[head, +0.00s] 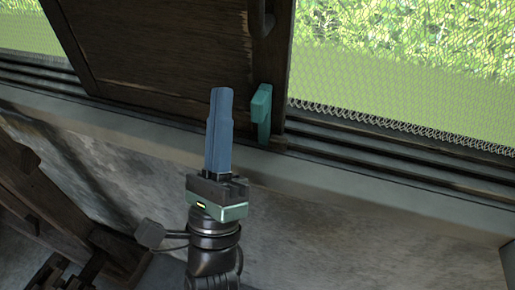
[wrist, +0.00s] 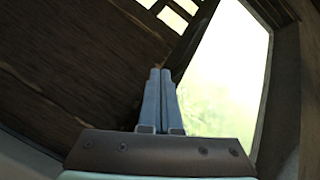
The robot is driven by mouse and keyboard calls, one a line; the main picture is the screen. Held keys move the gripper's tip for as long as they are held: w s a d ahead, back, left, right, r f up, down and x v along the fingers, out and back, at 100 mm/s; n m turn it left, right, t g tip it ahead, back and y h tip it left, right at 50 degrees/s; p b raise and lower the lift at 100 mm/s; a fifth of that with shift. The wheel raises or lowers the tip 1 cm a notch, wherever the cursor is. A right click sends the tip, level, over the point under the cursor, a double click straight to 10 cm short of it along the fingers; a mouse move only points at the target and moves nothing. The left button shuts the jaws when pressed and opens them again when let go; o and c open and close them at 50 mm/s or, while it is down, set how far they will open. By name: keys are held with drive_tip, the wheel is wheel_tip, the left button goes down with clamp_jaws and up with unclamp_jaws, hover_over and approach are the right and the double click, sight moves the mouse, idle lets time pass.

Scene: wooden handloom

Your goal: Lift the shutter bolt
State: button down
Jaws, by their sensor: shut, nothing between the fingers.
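The shutter bolt (head: 262,112) is a small teal piece on the lower right edge of the dark wooden shutter (head: 165,50), just above the sill. My gripper (head: 221,92) has blue fingers pressed together, pointing up, with nothing between them. In the head view it appears a little left of the bolt, with a visible gap between them. In the wrist view the shut fingers (wrist: 160,72) point toward the shutter's edge beside a bright opening. I cannot make out the bolt in the wrist view.
Window mesh (head: 400,75) with greenery behind it lies right of the shutter. A grooved sill (head: 400,165) runs along the bottom above a grey wall (head: 350,220). Dark wooden beams (head: 50,190) stand at the lower left. The space before the wall at right looks clear.

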sight(258, 118)
drive_tip(key=s+d+f+m+g+h+b, duration=0.1)
drive_tip(key=f+m+h+b, duration=0.1)
drive_tip(key=f+m, duration=0.3)
drive_tip(key=s+d+f+m+g+h+b, duration=0.1)
drive_tip(key=f+m, duration=0.4)
drive_tip(key=f, duration=0.5)
drive_tip(key=shift+s+h+b, duration=0.75)
drive_tip(key=shift+s+h, duration=0.05)
drive_tip(key=shift+h, duration=0.4)
drive_tip(key=p+x, duration=0.2)
drive_tip(key=x, duration=0.6)
drive_tip(key=shift+w+d+r+p, duration=0.1)
drive_tip(key=shift+w+r+p, duration=0.1)
drive_tip(key=shift+r+p, duration=0.1)
drive_tip(key=shift+w+d+r, duration=0.15)
drive_tip(key=shift+w+r, duration=0.2)
drive_tip(key=shift+w, duration=0.15)
drive_tip(key=shift+r+p, duration=0.6)
drive_tip(key=shift+r, duration=1.3)
